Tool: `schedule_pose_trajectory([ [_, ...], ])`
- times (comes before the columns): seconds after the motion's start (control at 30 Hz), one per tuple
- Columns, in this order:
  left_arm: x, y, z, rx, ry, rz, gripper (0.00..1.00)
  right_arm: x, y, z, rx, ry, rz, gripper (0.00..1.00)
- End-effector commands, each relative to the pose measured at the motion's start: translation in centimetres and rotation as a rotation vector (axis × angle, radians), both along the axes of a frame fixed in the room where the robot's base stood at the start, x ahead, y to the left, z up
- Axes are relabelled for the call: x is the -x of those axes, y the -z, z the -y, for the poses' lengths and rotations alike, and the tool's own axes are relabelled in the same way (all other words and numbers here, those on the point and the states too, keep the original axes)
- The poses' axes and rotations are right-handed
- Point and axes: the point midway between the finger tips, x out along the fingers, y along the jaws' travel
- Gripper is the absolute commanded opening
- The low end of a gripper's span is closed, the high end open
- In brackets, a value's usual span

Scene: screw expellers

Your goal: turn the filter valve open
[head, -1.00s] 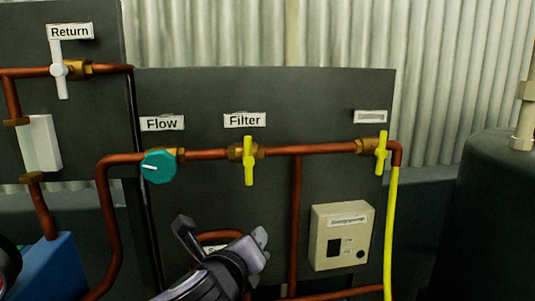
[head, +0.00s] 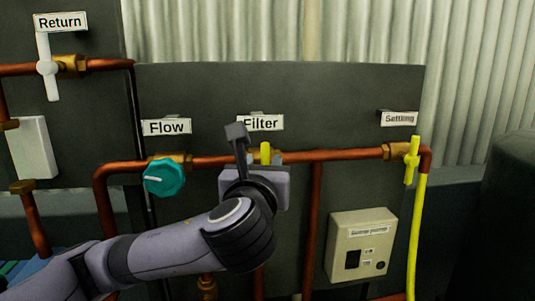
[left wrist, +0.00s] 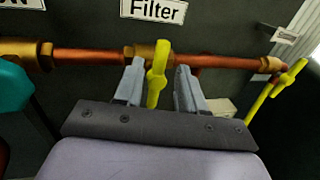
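The filter valve's yellow handle (left wrist: 157,76) stands upright, across the copper pipe, below the "Filter" label (head: 261,122). In the head view only its top (head: 265,152) shows; my gripper hides the rest. My left gripper (left wrist: 160,85) is open, with one finger on each side of the handle. A gap shows between the handle and each finger in the left wrist view. In the head view my left gripper (head: 252,160) is in front of the valve. My right gripper is not in view.
A teal flow knob (head: 164,177) sits left of the filter valve. The yellow settling valve (head: 412,160) is at the right end of the copper pipe (head: 340,155). A beige switch box (head: 362,245) is on the panel below. A white return valve (head: 47,67) is at upper left.

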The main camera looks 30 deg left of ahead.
Motion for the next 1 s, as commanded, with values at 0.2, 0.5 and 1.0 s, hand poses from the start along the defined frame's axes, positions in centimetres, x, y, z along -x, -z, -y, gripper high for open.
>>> schedule_pose_trajectory([
  [0.2, -2.9, -0.1, -1.3, 0.002, -0.003, -0.001, 0.4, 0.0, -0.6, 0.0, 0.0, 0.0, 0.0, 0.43],
  [0.5, -4.3, 0.0, -1.8, 0.003, 0.0, 0.0, 0.4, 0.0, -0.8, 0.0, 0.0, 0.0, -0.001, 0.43],
  [1.0, -4.3, 0.0, -1.8, 0.004, 0.0, 0.001, 0.0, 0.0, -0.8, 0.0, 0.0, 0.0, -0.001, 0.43],
])
